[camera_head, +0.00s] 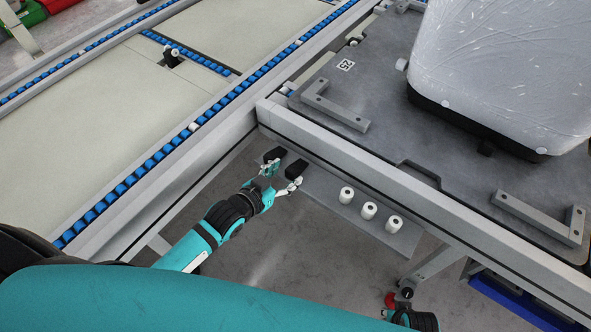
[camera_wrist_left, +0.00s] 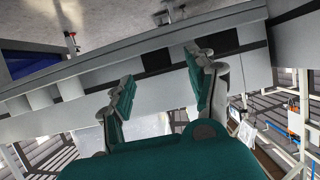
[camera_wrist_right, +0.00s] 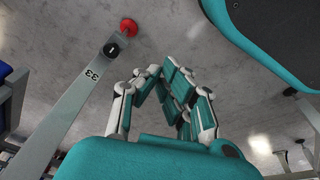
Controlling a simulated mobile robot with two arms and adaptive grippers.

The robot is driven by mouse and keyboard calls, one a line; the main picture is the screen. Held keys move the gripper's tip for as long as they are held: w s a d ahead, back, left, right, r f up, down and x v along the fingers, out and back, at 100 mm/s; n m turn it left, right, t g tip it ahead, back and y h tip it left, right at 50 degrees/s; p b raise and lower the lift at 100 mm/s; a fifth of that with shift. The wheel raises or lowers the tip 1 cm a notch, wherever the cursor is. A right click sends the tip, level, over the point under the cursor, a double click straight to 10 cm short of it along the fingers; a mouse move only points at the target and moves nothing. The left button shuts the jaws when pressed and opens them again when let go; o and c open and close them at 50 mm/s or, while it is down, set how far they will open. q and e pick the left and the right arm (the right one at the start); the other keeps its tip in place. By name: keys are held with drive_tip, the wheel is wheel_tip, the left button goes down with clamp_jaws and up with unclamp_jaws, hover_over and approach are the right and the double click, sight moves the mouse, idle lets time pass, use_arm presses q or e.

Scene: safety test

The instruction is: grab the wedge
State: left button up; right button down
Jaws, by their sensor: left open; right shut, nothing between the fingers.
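Two small black blocks, which look like the wedges, lie on a narrow grey shelf under the table edge: the left block (camera_head: 275,154) and the right block (camera_head: 296,169). My left gripper (camera_head: 280,178) is open and empty, its fingertips close in front of them. In the left wrist view, one block (camera_wrist_left: 157,61) shows between the fingers and the other (camera_wrist_left: 222,42) beyond the right finger. I cannot tell whether the fingers touch either. My right gripper (camera_wrist_right: 160,74) is shut and empty, low over the floor, away from the blocks.
Several white cylinders (camera_head: 368,210) stand on the shelf to the right of the blocks. The grey table (camera_head: 390,130) above holds a large white case (camera_head: 510,70). A conveyor with blue rollers (camera_head: 150,165) runs on the left. A table leg with a red foot (camera_wrist_right: 128,27) stands near my right gripper.

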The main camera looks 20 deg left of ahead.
sight(292, 169)
use_arm(q)
drive_tip(key=b+x, duration=0.1)
drive_tip(key=x, duration=0.3)
drive_tip(key=shift+w+d, duration=0.1)
drive_tip(key=shift+w, duration=0.05)
use_arm(e)
drive_tip(key=r, duration=0.1)
drive_tip(key=w+r, duration=0.1)
drive_tip(key=r, duration=0.1)
drive_tip(key=shift+w+r, duration=0.1)
drive_tip(key=shift+r, duration=0.2)
use_arm(q)
drive_tip(key=shift+c, duration=0.4)
clamp_jaws()
